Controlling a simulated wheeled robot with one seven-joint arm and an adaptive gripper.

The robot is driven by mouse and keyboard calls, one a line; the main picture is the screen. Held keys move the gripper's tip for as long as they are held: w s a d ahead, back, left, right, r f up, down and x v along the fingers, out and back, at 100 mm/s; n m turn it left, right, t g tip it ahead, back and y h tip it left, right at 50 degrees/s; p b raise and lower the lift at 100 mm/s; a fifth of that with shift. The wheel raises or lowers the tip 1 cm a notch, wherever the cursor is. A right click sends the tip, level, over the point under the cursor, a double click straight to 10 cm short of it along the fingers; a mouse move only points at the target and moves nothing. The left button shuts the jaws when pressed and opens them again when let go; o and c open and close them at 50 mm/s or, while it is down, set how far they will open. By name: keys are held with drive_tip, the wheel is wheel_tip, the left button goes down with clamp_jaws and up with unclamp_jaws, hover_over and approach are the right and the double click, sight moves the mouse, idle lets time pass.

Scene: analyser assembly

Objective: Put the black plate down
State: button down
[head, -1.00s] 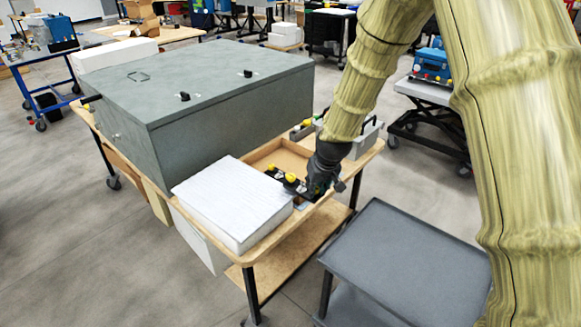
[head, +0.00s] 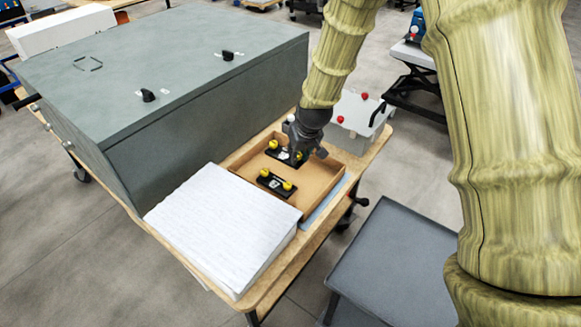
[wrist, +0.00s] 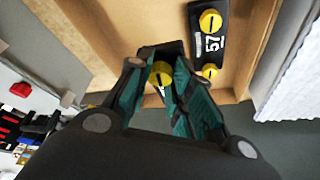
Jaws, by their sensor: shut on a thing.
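A black plate (head: 276,154) with yellow knobs is at the far side of a shallow wooden tray (head: 325,199). My gripper (head: 300,155) is shut on one of its yellow knobs; the wrist view shows the fingers (wrist: 160,90) on both sides of that knob (wrist: 161,70). The held plate is low over or on the tray floor; I cannot tell whether it touches. A second black plate (head: 276,184), marked 57 in the wrist view (wrist: 211,42), lies in the tray nearer the white block, apart from the gripper.
A white block (head: 220,225) stands next to the tray on the wooden cart. A large grey-green cabinet (head: 160,90) is behind and left. A light grey box (head: 352,118) with red knobs and a black handle is close to the right. A grey cart top (head: 395,260) is bare.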

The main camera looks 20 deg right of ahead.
sight(299, 162)
drive_tip(key=shift+s+d+f+p, duration=0.15)
drive_tip(key=shift+s+f+p, duration=0.15)
drive_tip(key=shift+s+f, duration=0.65)
drive_tip(key=x, duration=0.3)
drive_tip(key=shift+w+r, duration=0.15)
drive_tip(key=shift+w, duration=0.15)
drive_tip(key=shift+s+f+p, duration=0.5)
drive_tip(key=shift+f, duration=0.35)
drive_tip(key=shift+w+f, duration=0.1)
drive_tip(key=shift+f, duration=0.4)
drive_tip(key=shift+w+f, duration=0.25)
drive_tip(key=shift+f, duration=0.1)
drive_tip(key=shift+s+r, duration=0.15)
drive_tip(key=shift+s, duration=0.05)
drive_tip(key=c, duration=1.5)
unclamp_jaws()
drive_tip(key=shift+w+f, duration=0.1)
drive_tip(key=shift+f, duration=0.1)
drive_tip(key=shift+c, duration=0.2)
